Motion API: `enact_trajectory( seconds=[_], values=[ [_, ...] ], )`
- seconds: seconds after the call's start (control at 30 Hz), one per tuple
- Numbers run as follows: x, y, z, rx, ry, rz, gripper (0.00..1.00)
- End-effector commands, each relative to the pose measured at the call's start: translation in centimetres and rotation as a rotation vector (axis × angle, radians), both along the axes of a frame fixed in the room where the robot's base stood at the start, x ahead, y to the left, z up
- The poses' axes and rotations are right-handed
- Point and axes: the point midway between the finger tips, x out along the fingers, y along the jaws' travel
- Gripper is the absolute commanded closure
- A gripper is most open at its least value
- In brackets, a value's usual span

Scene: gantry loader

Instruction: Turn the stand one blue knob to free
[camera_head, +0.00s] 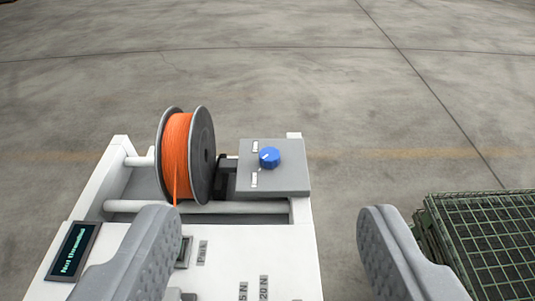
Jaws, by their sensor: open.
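The blue knob (269,157) sits on a grey box (290,180) at the far right end of the white stand (215,239). A light pointer mark shows on the knob's left side, between two small white labels whose text is too small to read. My gripper (265,222) is open, its two grey fingers wide apart at the bottom of the view. The fingers are nearer to me than the knob, and nothing is between them in contact. The knob shows in the gap ahead of them, clear of both.
A spool of orange filament (177,155) with dark flanges stands left of the grey box. A small display (73,249) sits at the stand's left. A green mesh crate (485,240) is at the right. The concrete floor beyond is clear.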

Motion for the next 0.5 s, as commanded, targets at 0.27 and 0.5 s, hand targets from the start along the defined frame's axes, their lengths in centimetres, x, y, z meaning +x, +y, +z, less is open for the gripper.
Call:
enact_trajectory(
  seconds=[0.27, 0.5],
  values=[
    [6.4, 0.1, 0.1, 0.017, 0.160, -0.014, 0.43],
    [11.2, 0.2, -1.0, 0.031, 0.296, -0.033, 0.43]
  ],
)
